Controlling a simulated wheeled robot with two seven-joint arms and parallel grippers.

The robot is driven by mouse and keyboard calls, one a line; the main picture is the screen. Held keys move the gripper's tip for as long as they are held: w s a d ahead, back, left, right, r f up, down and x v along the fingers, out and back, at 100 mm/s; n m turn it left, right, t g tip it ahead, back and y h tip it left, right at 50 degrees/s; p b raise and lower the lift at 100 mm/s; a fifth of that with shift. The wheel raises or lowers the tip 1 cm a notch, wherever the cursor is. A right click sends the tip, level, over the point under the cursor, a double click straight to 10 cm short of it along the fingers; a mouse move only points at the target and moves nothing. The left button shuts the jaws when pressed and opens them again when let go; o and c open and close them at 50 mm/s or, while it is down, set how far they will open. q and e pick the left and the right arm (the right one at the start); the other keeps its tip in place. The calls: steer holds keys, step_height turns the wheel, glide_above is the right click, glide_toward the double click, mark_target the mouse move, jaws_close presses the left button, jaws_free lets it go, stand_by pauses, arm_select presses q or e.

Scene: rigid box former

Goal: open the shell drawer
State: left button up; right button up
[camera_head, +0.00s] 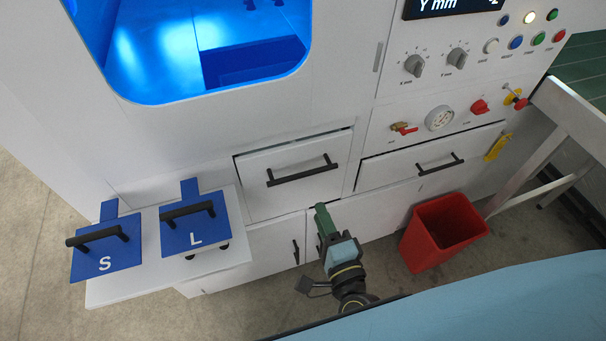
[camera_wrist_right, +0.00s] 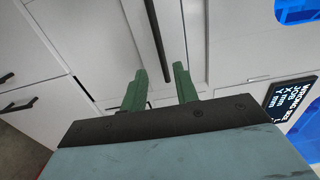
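Two white drawers show in the head view, one on the left (camera_head: 256,163) with a black bar handle (camera_head: 302,172) and one on the right (camera_head: 389,170) with a black bar handle (camera_head: 440,164). Both look nearly flush with the machine front. No label tells me which is the shell drawer. My right gripper (camera_head: 322,212) is in front of the machine, below and right of the left drawer's handle. In the right wrist view its green fingers (camera_wrist_right: 160,90) are apart and empty. A dark bar handle (camera_wrist_right: 155,38) lies ahead between them, seemingly untouched. My left gripper is out of view.
A white shelf (camera_head: 120,290) juts out at the left, carrying blue plates S (camera_head: 88,262) and L (camera_head: 187,240) with black handles. A red bin (camera_head: 420,250) stands on the floor at right. Cupboard doors (camera_head: 265,262) lie below the drawers. A white frame (camera_head: 570,105) stands at far right.

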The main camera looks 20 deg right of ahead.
mark_target(297, 162)
steer(key=w, duration=1.2)
steer(key=shift+w+a, duration=0.25)
steer(key=shift+c, duration=0.4)
jaws_close()
